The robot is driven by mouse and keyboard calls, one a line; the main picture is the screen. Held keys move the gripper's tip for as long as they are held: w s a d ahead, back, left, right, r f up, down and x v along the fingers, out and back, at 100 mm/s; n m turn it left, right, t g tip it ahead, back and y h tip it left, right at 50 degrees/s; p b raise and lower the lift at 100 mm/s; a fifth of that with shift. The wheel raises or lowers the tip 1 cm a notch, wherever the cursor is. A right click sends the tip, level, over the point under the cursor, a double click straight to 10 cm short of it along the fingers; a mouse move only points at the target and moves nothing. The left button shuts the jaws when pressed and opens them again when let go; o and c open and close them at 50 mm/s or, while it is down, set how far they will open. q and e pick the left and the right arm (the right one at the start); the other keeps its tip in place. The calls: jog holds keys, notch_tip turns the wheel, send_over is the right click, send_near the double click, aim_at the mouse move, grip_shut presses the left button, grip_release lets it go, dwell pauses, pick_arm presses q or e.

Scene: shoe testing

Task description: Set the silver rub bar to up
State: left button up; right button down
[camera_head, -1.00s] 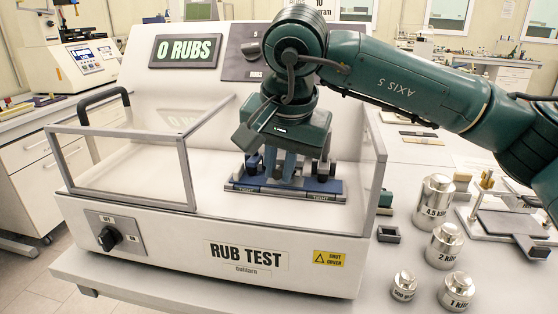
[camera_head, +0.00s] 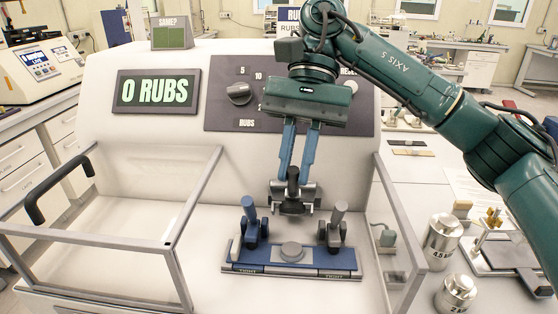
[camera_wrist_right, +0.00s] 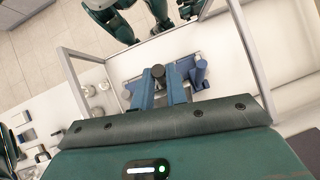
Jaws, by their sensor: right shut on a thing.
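The rub test machine (camera_head: 140,150) fills the middle of the head view. The silver rub bar (camera_head: 293,208), a metal block with a dark upright handle, appears above the blue base plate (camera_head: 291,267). My right gripper (camera_head: 293,172) points down with its two blue fingers shut on the bar's handle. In the wrist view the gripper (camera_wrist_right: 160,86) has the dark round handle top (camera_wrist_right: 158,70) between its fingers. My left gripper is out of view.
A clear guard with a grey frame (camera_head: 190,200) stands around the bay and has a black handle (camera_head: 50,190). A dial panel (camera_head: 238,93) and an "0 RUBS" display (camera_head: 156,91) are behind. Silver weights (camera_head: 442,235) stand on the table at right.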

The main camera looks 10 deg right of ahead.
jog(key=shift+w+d+r+g+y, duration=0.15)
jog(key=shift+w+d+r+g, duration=0.15)
jog(key=shift+w, duration=0.25)
jog(key=shift+w+d+r+g+y, duration=0.1)
jog(key=shift+w+r+g+y, duration=0.05)
jog(key=shift+w+g, duration=0.3)
jog(key=shift+w+d+g+p, duration=0.2)
jog(key=shift+w+g+p, duration=0.15)
jog(key=shift+w, duration=0.15)
jog(key=c, duration=1.4)
grip_release()
jog(key=shift+r, duration=0.1)
